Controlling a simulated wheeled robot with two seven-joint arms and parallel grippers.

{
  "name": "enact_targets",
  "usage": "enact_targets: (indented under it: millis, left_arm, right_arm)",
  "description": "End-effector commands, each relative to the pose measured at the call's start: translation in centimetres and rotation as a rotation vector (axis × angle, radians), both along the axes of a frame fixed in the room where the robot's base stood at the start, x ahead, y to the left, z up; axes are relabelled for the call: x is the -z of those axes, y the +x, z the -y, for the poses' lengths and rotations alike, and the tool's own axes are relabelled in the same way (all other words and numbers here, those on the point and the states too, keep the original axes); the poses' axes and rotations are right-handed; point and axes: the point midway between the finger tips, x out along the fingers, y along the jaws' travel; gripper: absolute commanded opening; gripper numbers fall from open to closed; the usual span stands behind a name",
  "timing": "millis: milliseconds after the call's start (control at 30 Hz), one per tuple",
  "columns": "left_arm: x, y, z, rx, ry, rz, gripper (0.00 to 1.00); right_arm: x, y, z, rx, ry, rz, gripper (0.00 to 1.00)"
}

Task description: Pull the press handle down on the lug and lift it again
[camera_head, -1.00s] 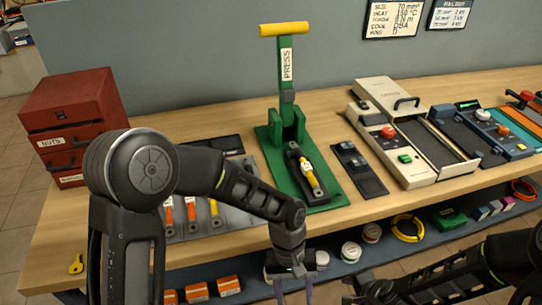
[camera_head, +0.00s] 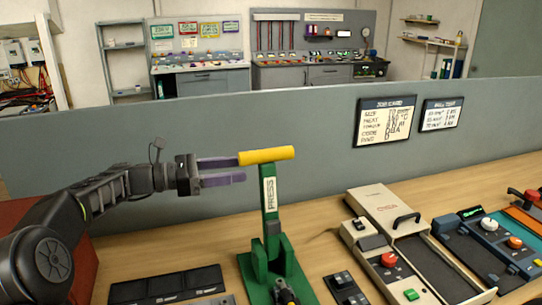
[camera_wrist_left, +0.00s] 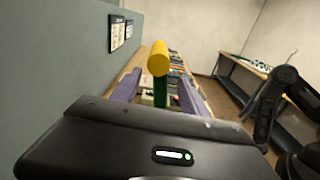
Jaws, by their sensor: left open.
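The green press (camera_head: 271,215) stands on the bench with its lever upright. Its yellow handle (camera_head: 267,155) lies crosswise on top. My left gripper (camera_head: 242,169) is open at the handle's left end, its purple fingers pointing right. In the left wrist view the yellow handle (camera_wrist_left: 158,58) appears centred between the two spread fingers and a little above them; I cannot tell whether they touch. The lug (camera_head: 287,297) in the press base is partly cut off by the lower picture edge. My right gripper is not visible.
A grey partition (camera_head: 200,130) runs behind the bench. A beige machine (camera_head: 385,215) and a blue device (camera_head: 490,240) stand right of the press. Black trays (camera_head: 165,285) lie to its left. The air around the handle's right end is clear.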

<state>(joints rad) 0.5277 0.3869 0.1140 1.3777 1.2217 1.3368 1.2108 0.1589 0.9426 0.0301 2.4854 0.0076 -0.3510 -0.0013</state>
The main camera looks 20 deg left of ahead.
Motion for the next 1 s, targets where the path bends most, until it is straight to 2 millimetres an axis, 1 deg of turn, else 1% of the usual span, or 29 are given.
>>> enact_targets:
  millis: [33,100,367,500,667,900,1000]
  left_arm:
    - [-1.2,-0.1,-0.6,-0.006,-0.025,0.004,0.52]
    - [-2.0,-0.2,-0.9,-0.007,-0.046,0.007,0.52]
    - [-2.0,-0.2,-0.8,-0.006,-0.049,0.006,0.52]
    - [-2.0,0.0,-0.5,-0.004,-0.049,0.006,0.52]
    - [-2.1,0.8,0.9,-0.002,-0.049,0.006,0.52]
    - [-2.1,2.8,4.1,-0.002,-0.050,0.005,0.52]
    - [-2.1,3.5,5.1,-0.003,-0.049,0.005,0.52]
  right_arm:
    - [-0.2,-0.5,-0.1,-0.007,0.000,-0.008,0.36]
    - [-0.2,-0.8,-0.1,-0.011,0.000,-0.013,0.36]
    - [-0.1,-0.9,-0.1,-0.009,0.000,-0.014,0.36]
    - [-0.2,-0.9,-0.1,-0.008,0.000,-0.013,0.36]
    - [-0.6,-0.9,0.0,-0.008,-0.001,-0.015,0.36]
    - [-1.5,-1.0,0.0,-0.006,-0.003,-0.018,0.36]
    - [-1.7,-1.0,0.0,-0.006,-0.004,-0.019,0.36]
